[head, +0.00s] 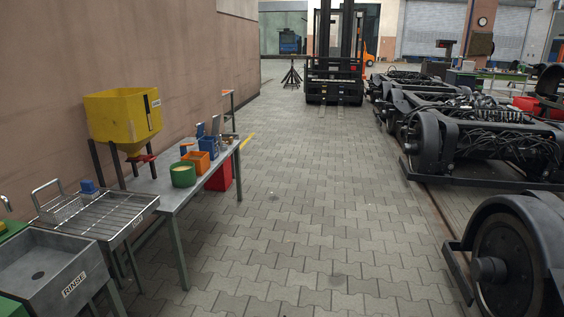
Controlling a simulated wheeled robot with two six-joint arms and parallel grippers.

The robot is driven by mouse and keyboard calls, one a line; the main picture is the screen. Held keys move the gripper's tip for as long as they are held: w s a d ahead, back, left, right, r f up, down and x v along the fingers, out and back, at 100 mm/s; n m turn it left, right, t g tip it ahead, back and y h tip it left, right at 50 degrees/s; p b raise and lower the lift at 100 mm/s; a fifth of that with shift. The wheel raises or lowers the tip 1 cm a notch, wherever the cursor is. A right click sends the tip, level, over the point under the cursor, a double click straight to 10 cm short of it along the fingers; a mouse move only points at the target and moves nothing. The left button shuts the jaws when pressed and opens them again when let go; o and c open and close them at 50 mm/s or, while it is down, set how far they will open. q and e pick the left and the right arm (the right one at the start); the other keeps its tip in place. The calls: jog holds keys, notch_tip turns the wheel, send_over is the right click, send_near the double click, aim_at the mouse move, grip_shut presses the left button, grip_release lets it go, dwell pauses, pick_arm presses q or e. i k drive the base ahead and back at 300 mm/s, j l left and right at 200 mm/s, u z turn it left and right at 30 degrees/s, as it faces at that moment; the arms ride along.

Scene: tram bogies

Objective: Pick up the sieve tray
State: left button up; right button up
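A shallow metal mesh tray (68,208) with raised wire handles, which looks like the sieve tray, is at the left of the head view. It rests on a slatted metal drain rack (118,217), towards the rack's left, wall side. A small blue object stands behind it, near its far end. Neither of my grippers is in view.
A grey sink marked RINSE (30,262) stands in front of the rack. Beyond are a yellow hopper (120,118) and a bench (172,198) with a green bowl (183,177) and orange bin (196,162). Paved floor (290,220) is clear; bogies (470,140) line the right.

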aim_at(225, 140)
jog(key=i, duration=3.9)
jog(key=i+u, duration=0.15)
jog(key=i, duration=0.3)
jog(key=i+l+u, duration=0.1)
jog(key=i, duration=0.4)
jog(key=i+l+u, duration=0.15)
jog(key=i, duration=0.3)
jog(key=i+l+u, duration=0.1)
jog(key=i+l, duration=0.15)
jog(key=i, duration=0.2)
jog(key=i+l+u, duration=0.85)
jog(key=i, duration=0.1)
